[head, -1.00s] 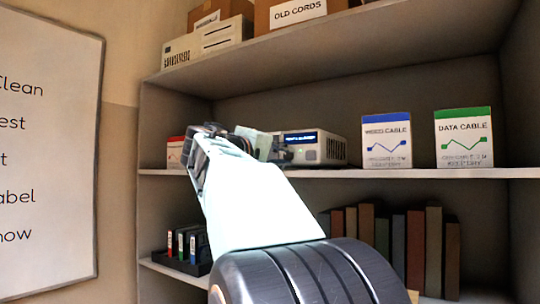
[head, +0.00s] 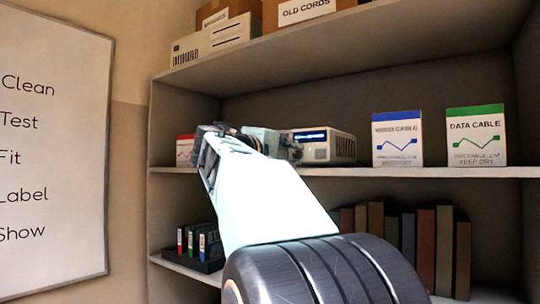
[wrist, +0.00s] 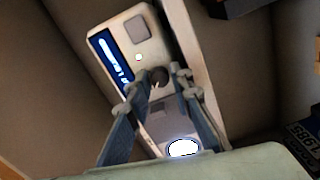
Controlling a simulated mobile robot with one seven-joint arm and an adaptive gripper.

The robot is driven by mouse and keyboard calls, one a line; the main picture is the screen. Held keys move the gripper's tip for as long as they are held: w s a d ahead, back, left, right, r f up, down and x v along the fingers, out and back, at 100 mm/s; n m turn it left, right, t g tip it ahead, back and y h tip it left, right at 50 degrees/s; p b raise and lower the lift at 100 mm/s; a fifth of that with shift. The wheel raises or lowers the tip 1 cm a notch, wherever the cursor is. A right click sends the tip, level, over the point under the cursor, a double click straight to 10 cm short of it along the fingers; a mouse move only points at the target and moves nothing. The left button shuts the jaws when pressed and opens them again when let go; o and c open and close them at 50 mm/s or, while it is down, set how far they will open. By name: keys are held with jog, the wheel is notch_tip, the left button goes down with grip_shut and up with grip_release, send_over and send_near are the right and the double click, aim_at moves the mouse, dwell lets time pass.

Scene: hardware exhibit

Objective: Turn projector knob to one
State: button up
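The projector (head: 341,148) is a pale box on the middle shelf with a lit blue display; its near end is hidden behind my arm in the head view. My gripper (wrist: 157,75) is open, with one finger on either side of the knob. I cannot tell whether the fingers touch it. In the head view my gripper (head: 292,149) is partly hidden at the projector's front.
Blue-topped (head: 397,139) and green-topped (head: 476,136) cable boxes stand on the same shelf to the right. A red-and-white box (head: 185,148) shows left of my arm. Books (head: 415,245) and a black holder (head: 207,264) are below. The upper shelf (head: 350,45) hangs above.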

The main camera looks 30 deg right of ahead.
jog(key=v, duration=0.7)
jog(key=shift+a, duration=0.3)
jog(key=shift+s, duration=0.1)
